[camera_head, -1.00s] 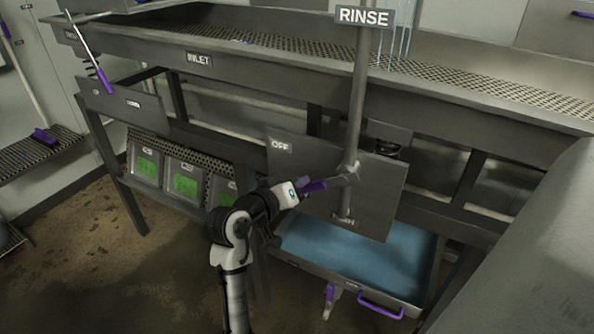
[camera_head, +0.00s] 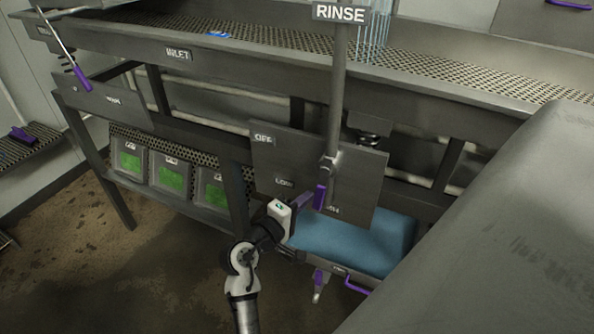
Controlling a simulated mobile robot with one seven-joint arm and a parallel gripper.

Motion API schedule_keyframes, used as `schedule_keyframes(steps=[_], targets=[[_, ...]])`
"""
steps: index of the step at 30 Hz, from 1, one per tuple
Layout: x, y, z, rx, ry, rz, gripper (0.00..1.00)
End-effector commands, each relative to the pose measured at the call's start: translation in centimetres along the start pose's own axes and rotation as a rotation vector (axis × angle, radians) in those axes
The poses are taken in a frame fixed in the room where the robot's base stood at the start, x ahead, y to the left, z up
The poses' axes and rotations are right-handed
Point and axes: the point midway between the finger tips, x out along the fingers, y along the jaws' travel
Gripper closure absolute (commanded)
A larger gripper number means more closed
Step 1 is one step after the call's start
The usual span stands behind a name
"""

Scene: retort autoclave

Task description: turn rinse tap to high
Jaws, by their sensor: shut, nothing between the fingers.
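The rinse tap has a purple lever (camera_head: 320,197) on a grey pivot at the pipe, in front of a grey plate (camera_head: 364,180). The plate carries an OFF label (camera_head: 263,139) at upper left, a LOW label (camera_head: 284,183) at left and a lower label (camera_head: 332,209), partly hidden by the lever, that appears to read HIGH. The lever hangs steeply down, close to this lower label. My gripper (camera_head: 307,198) is shut and empty just left of the lever. I cannot tell whether it touches the lever.
The RINSE sign (camera_head: 340,13) is on the pipe above, with streams of water (camera_head: 374,25) beside it. A perforated conveyor (camera_head: 440,75) runs across the top. A blue-filled tray (camera_head: 350,244) lies below the plate. A large grey body (camera_head: 490,230) blocks the right.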

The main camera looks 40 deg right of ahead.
Motion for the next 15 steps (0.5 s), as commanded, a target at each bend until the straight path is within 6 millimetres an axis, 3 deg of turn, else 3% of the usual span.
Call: schedule_keyframes(steps=[15], targets=[[0.25,-0.29,0.98,0.008,0.0,-0.002,1.0]])
